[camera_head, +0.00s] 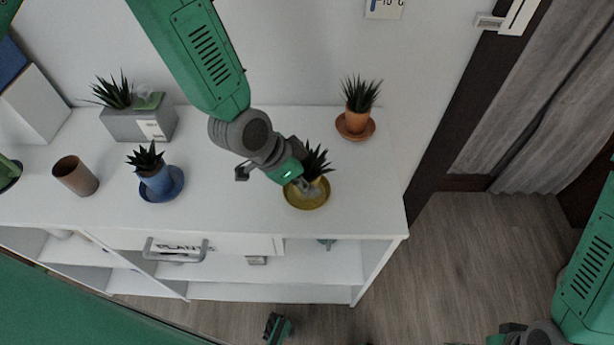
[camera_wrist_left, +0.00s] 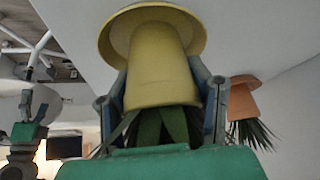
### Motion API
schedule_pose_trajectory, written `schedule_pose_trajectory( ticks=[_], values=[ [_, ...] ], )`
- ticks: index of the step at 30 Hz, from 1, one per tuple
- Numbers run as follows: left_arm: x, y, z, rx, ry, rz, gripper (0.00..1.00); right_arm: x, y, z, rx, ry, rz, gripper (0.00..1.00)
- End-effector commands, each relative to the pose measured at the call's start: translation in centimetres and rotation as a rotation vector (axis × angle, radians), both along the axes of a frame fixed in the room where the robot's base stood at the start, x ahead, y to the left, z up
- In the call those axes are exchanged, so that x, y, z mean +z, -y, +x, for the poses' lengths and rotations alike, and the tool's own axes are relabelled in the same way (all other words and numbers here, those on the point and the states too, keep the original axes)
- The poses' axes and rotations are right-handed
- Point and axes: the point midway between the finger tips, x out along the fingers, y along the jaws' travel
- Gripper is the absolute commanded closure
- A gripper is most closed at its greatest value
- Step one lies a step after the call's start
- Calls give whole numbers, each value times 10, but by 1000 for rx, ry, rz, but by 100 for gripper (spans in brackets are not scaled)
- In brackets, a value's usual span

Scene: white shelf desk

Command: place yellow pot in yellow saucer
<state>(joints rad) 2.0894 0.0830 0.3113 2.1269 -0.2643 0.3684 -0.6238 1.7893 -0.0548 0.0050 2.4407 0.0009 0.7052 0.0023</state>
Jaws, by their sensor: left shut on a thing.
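The yellow pot (camera_wrist_left: 160,70) with a spiky plant is between the fingers of my left gripper (camera_head: 300,182), which is shut on it. In the wrist view it appears upside down, its base within the outline of the yellow saucer (camera_wrist_left: 112,42). In the head view the yellow saucer (camera_head: 306,204) lies near the desk's front right, directly under the pot. The gripper partly hides the pot there. I cannot tell whether the base touches the saucer.
A terracotta pot on its saucer (camera_head: 371,128) stands behind, to the right. A blue pot on a blue saucer (camera_head: 178,184), a brown cup (camera_head: 75,176) and a grey planter (camera_head: 120,125) stand to the left. The white desk (camera_head: 240,205) is clear between the blue and yellow saucers.

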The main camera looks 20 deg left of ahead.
Motion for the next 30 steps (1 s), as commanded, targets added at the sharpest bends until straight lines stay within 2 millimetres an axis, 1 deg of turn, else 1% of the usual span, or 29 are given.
schedule_pose_trajectory(
  ticks=[5,9,10,11,12,20,23,26,30],
  values=[
    [1,1,0,-1,0,0,93,0,0,0,0,0,0,0],
    [-3,0,0,0,1,-1,93,-2,0,0,0,0,0,0],
    [-2,0,0,0,0,0,44,-1,0,0,0,0,0,0],
    [-2,0,0,0,0,0,33,-1,0,0,0,0,0,0],
    [-2,-1,0,0,0,0,32,-1,0,0,0,0,0,0],
    [-2,0,0,0,0,0,32,-1,0,0,0,0,0,0],
    [3,-1,0,0,1,-1,32,1,0,0,0,0,0,0],
    [15,-7,-3,1,3,-1,32,2,0,0,0,0,0,0],
    [41,-19,-12,2,3,-1,32,5,0,0,0,0,0,0]
  ],
)
